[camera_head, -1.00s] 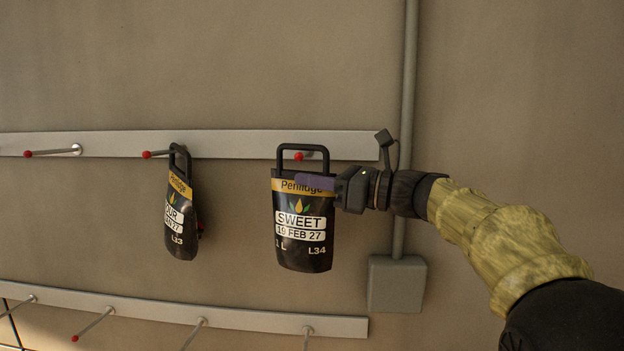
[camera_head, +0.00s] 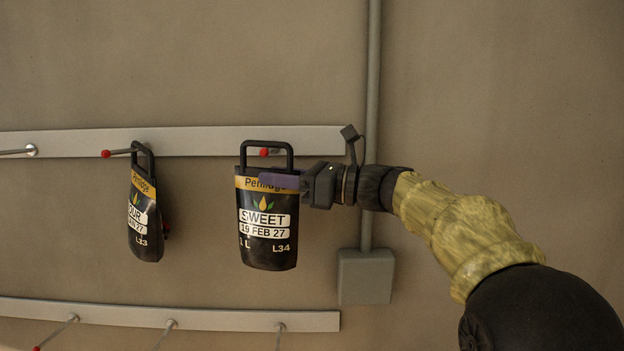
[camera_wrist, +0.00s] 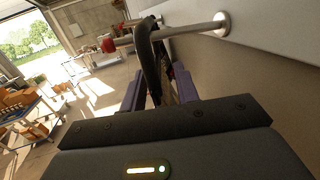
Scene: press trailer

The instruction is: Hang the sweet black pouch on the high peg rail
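The sweet black pouch (camera_head: 266,248), with a gold band and a "SWEET" label, hangs upright from my gripper (camera_head: 282,182). My gripper is shut on its upper right part, just below the handle. The high peg rail (camera_head: 210,141) runs behind. A red-tipped peg (camera_head: 264,152) shows inside the pouch's handle loop in the head view. In the wrist view, the handle (camera_wrist: 150,60) stands beyond the fingers, and the peg (camera_wrist: 185,32) with its red tip crosses it. I cannot tell surely whether the peg passes through the loop.
A sour-looking black pouch (camera_head: 145,220), its label partly hidden, hangs on the neighbouring peg to the left. A lower peg rail (camera_head: 220,320) runs below. A grey conduit (camera_head: 372,80) and box (camera_head: 365,277) are on the wall to the right.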

